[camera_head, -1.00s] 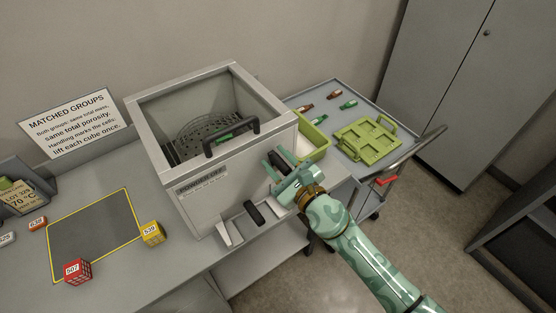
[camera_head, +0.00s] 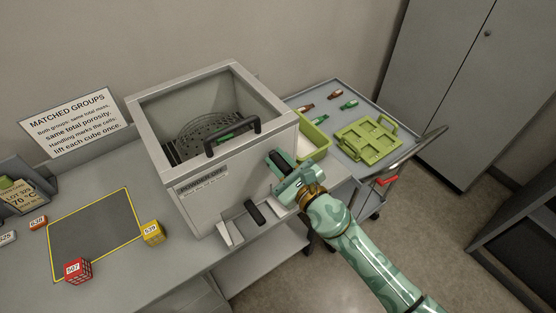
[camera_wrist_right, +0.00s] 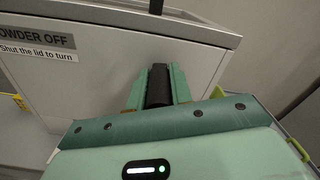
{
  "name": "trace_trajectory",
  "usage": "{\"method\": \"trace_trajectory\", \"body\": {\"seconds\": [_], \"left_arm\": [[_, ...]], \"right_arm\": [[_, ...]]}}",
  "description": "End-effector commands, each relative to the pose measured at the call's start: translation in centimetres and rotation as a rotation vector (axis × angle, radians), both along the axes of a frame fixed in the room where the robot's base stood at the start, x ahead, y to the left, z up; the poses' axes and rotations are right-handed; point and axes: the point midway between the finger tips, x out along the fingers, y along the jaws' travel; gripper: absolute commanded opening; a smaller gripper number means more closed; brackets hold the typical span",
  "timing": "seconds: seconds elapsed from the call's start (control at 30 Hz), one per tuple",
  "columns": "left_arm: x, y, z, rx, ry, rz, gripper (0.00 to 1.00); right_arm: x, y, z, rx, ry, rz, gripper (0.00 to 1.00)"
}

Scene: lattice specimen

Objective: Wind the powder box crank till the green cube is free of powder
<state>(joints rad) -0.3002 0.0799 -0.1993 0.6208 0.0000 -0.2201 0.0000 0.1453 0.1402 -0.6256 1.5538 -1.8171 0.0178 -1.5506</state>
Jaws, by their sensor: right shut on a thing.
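The powder box (camera_head: 225,180) is a grey box on the bench with a clear top and a black handle (camera_head: 232,136) at its front. Its label reads "POWDER OFF" in the right wrist view (camera_wrist_right: 35,38). Inside are a dark perforated drum (camera_head: 205,128) and something green (camera_head: 228,134), partly hidden behind the handle; I cannot tell how much powder is on it. My right gripper (camera_head: 281,164) is at the box's right front, shut on the black crank grip (camera_wrist_right: 159,86), which sits between its fingers. My left gripper is not in view.
A small metal tray with a black handle (camera_head: 254,212) juts from the box's front. A yellow cube (camera_head: 153,232) and a red cube (camera_head: 77,270) stand by a yellow-edged grey mat (camera_head: 95,235). A trolley (camera_head: 325,92) at right carries a green rack (camera_head: 368,138) and small coloured pieces.

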Motion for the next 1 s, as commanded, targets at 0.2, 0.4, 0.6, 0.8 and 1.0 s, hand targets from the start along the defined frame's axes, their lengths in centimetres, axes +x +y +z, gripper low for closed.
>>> {"method": "trace_trajectory", "body": {"seconds": [0.2, 0.4, 0.6, 0.8, 1.0], "left_arm": [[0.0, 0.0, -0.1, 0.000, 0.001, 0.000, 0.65], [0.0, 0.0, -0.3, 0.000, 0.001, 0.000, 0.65], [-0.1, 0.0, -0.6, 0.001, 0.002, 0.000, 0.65], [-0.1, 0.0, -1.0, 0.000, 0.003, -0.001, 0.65], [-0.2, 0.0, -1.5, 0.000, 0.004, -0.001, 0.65]], "right_arm": [[0.4, -0.5, 0.2, 0.051, 0.033, -0.006, 0.00], [0.9, -1.2, 0.1, 0.168, 0.117, -0.007, 0.00], [1.5, -2.0, -0.1, 0.318, 0.227, -0.006, 0.00], [2.0, -2.8, -0.5, 0.475, 0.340, -0.008, 0.00], [2.5, -3.5, -1.1, 0.629, 0.453, -0.008, 0.00]]}}
